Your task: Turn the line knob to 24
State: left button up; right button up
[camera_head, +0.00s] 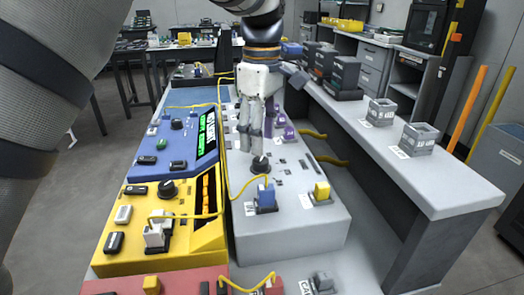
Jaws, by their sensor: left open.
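A black round knob (260,164) stands on the light grey panel (290,228) in the middle. My left gripper (250,142) points down over this panel, with its fingertips just behind and above the knob in the picture. It is open and appears empty; I cannot tell whether it touches the knob. Other black knobs stand on the yellow panel (190,262) and the blue panel (205,160), at the yellow panel's knob (167,189) and the blue panel's knob (176,124). No readable label shows which is the line knob. My right gripper is out of view.
A blue connector block (266,196) with a yellow cable and a yellow block (321,191) stand on the grey panel's front. A red panel (190,280) lies nearest. Grey bins (419,138) stand on the right bench (440,190). My arm covers the upper left.

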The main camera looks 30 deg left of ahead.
aim_at(261, 160)
pick_arm(q)
notch_tip(261, 160, down, 5)
jog(key=shift+f, duration=0.1)
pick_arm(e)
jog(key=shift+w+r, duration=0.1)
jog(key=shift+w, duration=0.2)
pick_arm(q)
jog(key=shift+c, duration=0.5)
jog(key=c, duration=1.1)
jog(key=shift+o, duration=0.2)
